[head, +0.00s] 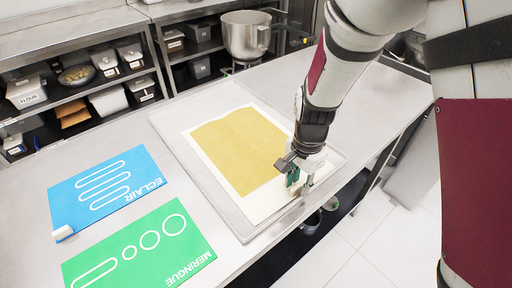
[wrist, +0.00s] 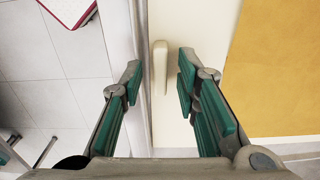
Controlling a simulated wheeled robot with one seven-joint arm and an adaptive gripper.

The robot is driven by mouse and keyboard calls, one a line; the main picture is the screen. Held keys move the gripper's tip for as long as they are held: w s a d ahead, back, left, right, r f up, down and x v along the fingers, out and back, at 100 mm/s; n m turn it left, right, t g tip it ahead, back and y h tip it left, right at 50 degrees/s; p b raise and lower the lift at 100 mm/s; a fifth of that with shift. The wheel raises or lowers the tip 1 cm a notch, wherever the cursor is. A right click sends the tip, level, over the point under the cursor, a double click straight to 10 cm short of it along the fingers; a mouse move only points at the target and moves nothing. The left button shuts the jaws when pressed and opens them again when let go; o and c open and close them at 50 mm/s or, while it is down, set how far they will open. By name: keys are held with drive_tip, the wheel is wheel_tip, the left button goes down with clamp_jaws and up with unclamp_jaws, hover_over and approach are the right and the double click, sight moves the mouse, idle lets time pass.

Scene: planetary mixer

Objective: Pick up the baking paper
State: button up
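The baking paper appears to be the cream sheet (head: 207,156) with a large ochre-yellow area (head: 240,150), lying flat on a metal tray (head: 230,214). I cannot tell whether the ochre area is printed on the sheet or a separate layer. The wrist view shows the cream part (wrist: 215,30) and the ochre part (wrist: 280,70). A small cream grip block (wrist: 160,85) stands near the sheet's edge. My gripper (head: 298,186) is over the tray's near right edge. In the wrist view my gripper (wrist: 160,85) is open, its fingers either side of the block, holding nothing.
A steel mixing bowl (head: 246,35) stands behind. Shelves with containers line the back. The counter's right edge drops to a tiled floor.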

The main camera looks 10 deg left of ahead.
clamp_jaws()
drive_tip(key=shift+r, duration=0.15)
